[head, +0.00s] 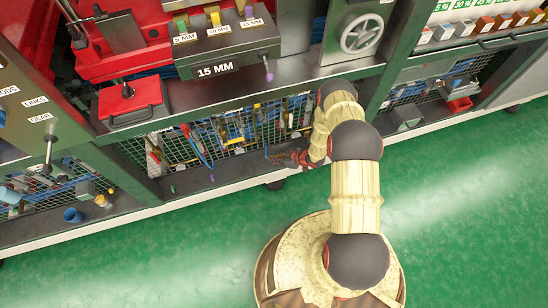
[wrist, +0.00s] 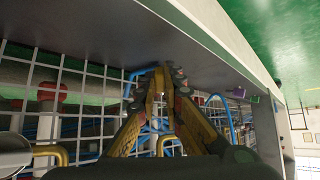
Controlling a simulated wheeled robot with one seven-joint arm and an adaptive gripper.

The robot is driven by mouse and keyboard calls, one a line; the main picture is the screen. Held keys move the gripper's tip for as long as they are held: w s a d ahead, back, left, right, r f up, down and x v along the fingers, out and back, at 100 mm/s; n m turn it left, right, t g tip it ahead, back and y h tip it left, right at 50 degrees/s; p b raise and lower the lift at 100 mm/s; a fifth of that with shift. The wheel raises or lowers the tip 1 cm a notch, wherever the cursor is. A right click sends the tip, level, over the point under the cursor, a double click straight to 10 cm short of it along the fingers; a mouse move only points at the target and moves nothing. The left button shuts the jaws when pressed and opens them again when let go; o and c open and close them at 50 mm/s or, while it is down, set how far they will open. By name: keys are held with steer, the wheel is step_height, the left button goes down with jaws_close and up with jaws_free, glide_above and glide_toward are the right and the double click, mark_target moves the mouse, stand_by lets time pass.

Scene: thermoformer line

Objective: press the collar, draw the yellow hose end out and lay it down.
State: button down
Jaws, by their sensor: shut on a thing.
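My gripper (wrist: 163,82) reaches along under a dark shelf in the wrist view. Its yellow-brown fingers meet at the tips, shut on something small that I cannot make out. In the head view my gripper (head: 296,157) is small, low in front of the mesh bay. A yellow bent tube (wrist: 48,154) shows at the lower left of the wrist view, apart from the fingertips. I cannot tell whether it belongs to the yellow hose. I cannot pick out the collar; the fingers cover the area at their tips.
A wire mesh (wrist: 85,95) stands left of the fingers. Blue hoses (wrist: 222,104) loop close beside the fingertips. A red knob (wrist: 48,92) is behind the mesh. The shelf edge (wrist: 235,50) runs close on the right. Green floor (head: 450,200) is open in front of the bench.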

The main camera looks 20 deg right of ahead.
steer(key=c, duration=1.8)
jaws_free()
steer(key=shift+c, duration=0.2)
steer(key=v, duration=1.2)
steer(key=shift+w+d, duration=0.1)
